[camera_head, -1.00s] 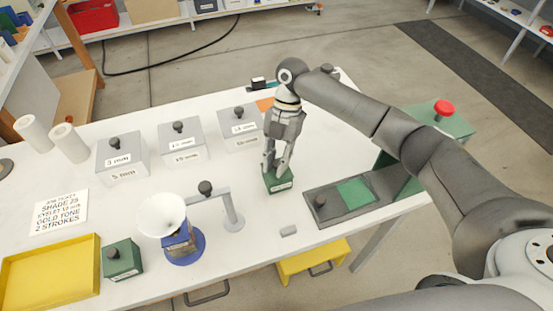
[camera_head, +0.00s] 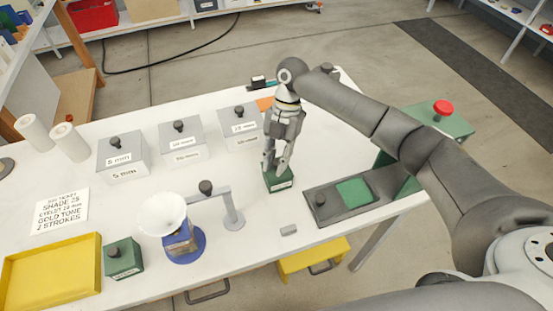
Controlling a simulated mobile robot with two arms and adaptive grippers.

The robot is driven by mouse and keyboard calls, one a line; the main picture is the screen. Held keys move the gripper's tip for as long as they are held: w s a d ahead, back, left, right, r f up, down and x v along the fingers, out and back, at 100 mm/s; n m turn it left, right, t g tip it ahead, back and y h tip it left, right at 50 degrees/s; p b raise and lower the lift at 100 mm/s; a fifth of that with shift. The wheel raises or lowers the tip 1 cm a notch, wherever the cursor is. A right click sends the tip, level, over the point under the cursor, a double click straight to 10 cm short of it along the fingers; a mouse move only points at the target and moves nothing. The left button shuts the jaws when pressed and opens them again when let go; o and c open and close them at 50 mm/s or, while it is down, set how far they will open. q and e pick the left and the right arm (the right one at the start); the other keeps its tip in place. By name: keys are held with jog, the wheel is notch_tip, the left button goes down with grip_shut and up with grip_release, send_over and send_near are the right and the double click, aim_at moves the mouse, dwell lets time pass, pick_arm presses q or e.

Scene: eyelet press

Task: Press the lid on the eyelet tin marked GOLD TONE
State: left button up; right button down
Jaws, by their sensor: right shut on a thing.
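A small dark green tin (camera_head: 280,184) with a pale label stands upright on the white table, right of centre. My right gripper (camera_head: 276,166) points down over it, shut at its top; the fingers hide what they grip, likely the lid's knob. The lid appears to sit on the tin, but I cannot tell how firmly. A second green tin (camera_head: 123,261) with a dark knob on its lid stands at the front left. Both tin labels are too small to read. My left gripper is not in view.
Grey knobbed boxes (camera_head: 183,146) line the back. A white funnel stand (camera_head: 163,215), job card (camera_head: 61,212) and yellow tray (camera_head: 50,275) are at left. A press with a green pad (camera_head: 354,192) and red button (camera_head: 444,108) is at right. A small grey block (camera_head: 289,230) lies in front.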

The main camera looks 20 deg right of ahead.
jog(key=c, duration=1.2)
grip_release()
jog(key=shift+o, duration=0.4)
jog(key=o, duration=0.4)
jog(key=shift+r+p, duration=3.15)
jog(key=shift+r, duration=0.35)
jog(key=shift+c, duration=0.5)
